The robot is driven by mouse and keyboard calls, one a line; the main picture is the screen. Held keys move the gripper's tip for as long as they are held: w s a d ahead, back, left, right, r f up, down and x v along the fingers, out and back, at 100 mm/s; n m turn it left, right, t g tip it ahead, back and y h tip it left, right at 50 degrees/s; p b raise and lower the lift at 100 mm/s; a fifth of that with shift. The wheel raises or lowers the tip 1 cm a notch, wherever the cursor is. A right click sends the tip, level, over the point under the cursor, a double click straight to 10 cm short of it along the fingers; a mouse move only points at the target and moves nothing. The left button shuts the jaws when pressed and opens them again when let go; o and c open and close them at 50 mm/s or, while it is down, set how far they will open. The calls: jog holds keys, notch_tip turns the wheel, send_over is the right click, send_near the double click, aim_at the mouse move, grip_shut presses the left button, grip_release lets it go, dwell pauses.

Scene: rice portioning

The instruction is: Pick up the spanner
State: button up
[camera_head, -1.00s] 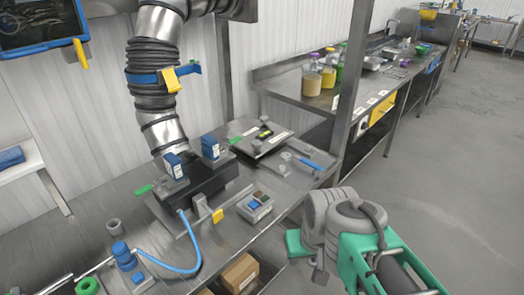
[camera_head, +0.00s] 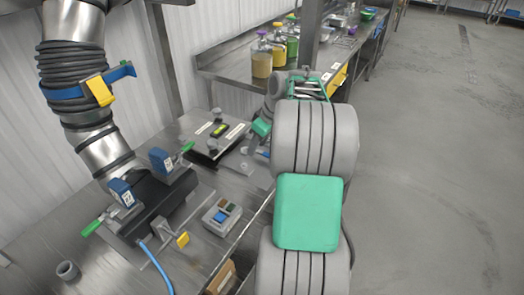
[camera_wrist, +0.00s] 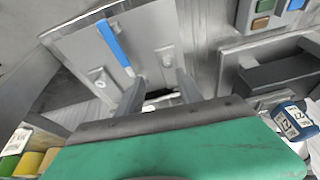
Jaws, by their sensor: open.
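A blue bar-like handle, apparently the spanner (camera_wrist: 115,42), lies on a grey metal plate (camera_wrist: 146,25) in the wrist view. In the head view only a small bit of blue (camera_head: 262,153) shows beside my arm, which hides the rest. My gripper (camera_wrist: 158,93) is open and empty in the wrist view, its two grey fingers pointing toward the plate. The blue handle is beyond the fingertips, a little left of the space between them, and I see no contact. In the head view my arm covers the fingertips.
A dark machine with two blue-topped units (camera_head: 160,160) stands on the steel bench left of my arm. A button box (camera_head: 221,215) sits in front of it. A dark flat device (camera_head: 219,138) lies behind. Jars (camera_head: 262,58) stand on the far bench. The floor at right is clear.

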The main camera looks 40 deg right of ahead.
send_near(262, 155)
jog(key=s+d, duration=0.1)
jog(key=s+d+f, duration=0.1)
jog(key=shift+s+n, duration=0.3)
jog(key=x, duration=0.2)
jog(key=p+x, duration=0.1)
jog(key=x, duration=0.4)
jog(key=shift+w+a+f+p, duration=0.2)
jog(key=shift+w+p, duration=0.1)
jog(key=shift+w, duration=0.1)
jog(key=shift+t, duration=0.3)
grip_shut()
jog(key=shift+r, duration=0.1)
